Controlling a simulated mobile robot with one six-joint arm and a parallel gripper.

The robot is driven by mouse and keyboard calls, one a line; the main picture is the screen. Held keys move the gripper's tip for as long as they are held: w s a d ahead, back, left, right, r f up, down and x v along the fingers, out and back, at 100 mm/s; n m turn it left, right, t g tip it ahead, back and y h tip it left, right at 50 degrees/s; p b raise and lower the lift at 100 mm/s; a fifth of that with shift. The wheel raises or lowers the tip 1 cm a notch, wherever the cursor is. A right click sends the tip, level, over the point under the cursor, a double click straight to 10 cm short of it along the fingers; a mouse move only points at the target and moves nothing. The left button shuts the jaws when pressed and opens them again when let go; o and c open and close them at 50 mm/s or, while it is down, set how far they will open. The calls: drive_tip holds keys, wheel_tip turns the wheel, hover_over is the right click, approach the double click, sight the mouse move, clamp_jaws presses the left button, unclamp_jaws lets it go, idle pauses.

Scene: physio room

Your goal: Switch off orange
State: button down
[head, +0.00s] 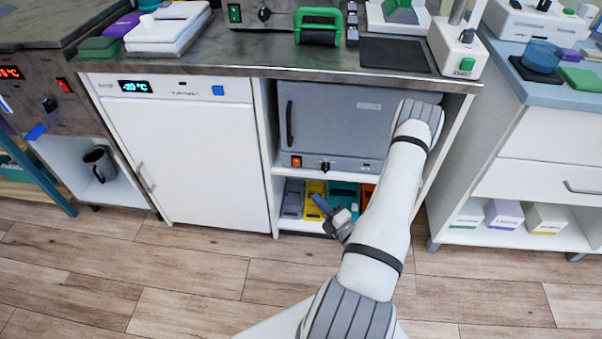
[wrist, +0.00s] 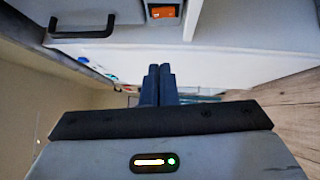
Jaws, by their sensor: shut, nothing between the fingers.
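An orange rocker switch (head: 296,161) sits at the lower left of the grey oven-like cabinet (head: 345,110) in the head view. It also shows at the top edge of the wrist view (wrist: 163,11), partly cut off, in a dark frame. Whether it is pressed in on one side cannot be told. My gripper (head: 321,204) is below the cabinet, in front of the lower shelf, to the right of and lower than the switch. Its blue fingers (wrist: 159,70) are closed together and empty, apart from the switch.
A black knob (head: 325,166) is right of the switch, and a dark door handle (head: 290,122) is above it. Several coloured boxes (head: 293,199) stand on the shelf behind my gripper. A white freezer (head: 190,160) is at left. A red switch (head: 63,85) is further left. The front floor is clear.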

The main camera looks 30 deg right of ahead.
drive_tip(key=shift+w, duration=0.1)
drive_tip(key=b, duration=0.2)
approach(296, 163)
drive_tip(key=w+a, duration=0.2)
drive_tip(key=a, duration=0.2)
drive_tip(key=w, duration=0.1)
drive_tip(key=w+d+r, duration=0.1)
drive_tip(key=w+d, duration=0.1)
drive_tip(key=w, duration=0.1)
drive_tip(key=shift+r+b, duration=0.25)
drive_tip(key=shift+b, duration=0.1)
